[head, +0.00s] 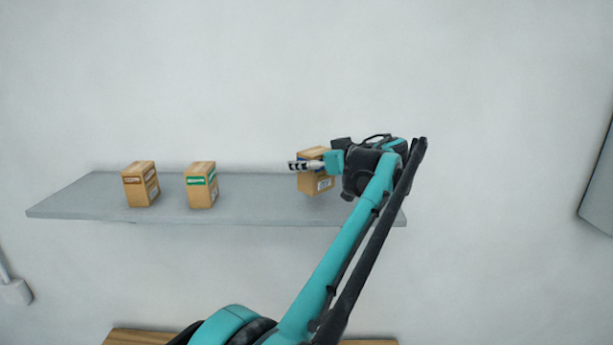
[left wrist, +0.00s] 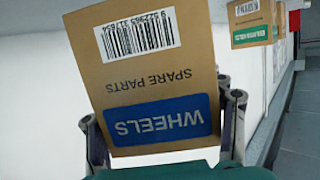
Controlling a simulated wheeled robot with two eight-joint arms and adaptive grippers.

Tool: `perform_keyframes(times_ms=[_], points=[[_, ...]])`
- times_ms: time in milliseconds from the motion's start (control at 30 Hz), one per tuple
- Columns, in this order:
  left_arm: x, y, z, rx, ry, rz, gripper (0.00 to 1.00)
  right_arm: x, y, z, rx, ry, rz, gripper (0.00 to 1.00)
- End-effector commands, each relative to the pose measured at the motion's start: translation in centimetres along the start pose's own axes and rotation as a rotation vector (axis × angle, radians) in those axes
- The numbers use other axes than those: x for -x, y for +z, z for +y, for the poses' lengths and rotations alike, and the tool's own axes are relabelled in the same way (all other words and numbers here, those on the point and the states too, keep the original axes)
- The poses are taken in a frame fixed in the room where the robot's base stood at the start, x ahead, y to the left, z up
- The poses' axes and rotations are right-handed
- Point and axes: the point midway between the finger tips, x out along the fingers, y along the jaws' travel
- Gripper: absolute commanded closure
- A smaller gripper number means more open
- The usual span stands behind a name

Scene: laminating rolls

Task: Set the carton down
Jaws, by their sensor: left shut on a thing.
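The carton (head: 318,184) is a small brown box over the right part of the grey wall shelf (head: 250,200). In the left wrist view the carton (left wrist: 135,82) shows a barcode, "SPARE PARTS" and a blue "WHEELS" label, all upside down. My left gripper (head: 310,165) is shut on it, with one finger along each side in the left wrist view (left wrist: 163,118). The head view does not clearly show whether its base touches the shelf. Part of the carton is hidden behind the gripper. My right gripper is not in view.
A green-label carton (head: 201,185) and a brown-label carton (head: 140,185) stand on the shelf to the left. Bare shelf lies between the green-label carton and the held one. The wall is behind. A wooden surface (head: 150,337) shows at the bottom.

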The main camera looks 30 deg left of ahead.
Motion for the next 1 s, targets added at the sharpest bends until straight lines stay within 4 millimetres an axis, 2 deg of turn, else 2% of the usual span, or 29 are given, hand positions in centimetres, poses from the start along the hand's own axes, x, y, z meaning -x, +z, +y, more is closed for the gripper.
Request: perform_keyframes(times_ms=[300, 667, 700, 767, 1000], points=[[-1.1, 3.5, -0.1, 0.0, -0.001, 0.001, 0.78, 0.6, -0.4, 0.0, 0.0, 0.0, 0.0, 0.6], [-1.3, 4.0, 0.0, 0.0, -0.001, 0.0, 0.78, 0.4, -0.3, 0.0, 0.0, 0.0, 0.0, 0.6], [-1.2, 4.0, 0.0, 0.0, -0.001, -0.001, 0.22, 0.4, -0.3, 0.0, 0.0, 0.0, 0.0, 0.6], [-1.2, 4.0, 0.0, 0.0, -0.001, 0.0, 0.07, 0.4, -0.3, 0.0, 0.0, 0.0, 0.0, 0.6], [-1.2, 4.0, 0.0, 0.0, -0.001, 0.0, 0.07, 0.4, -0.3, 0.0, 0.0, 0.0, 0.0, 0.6]])
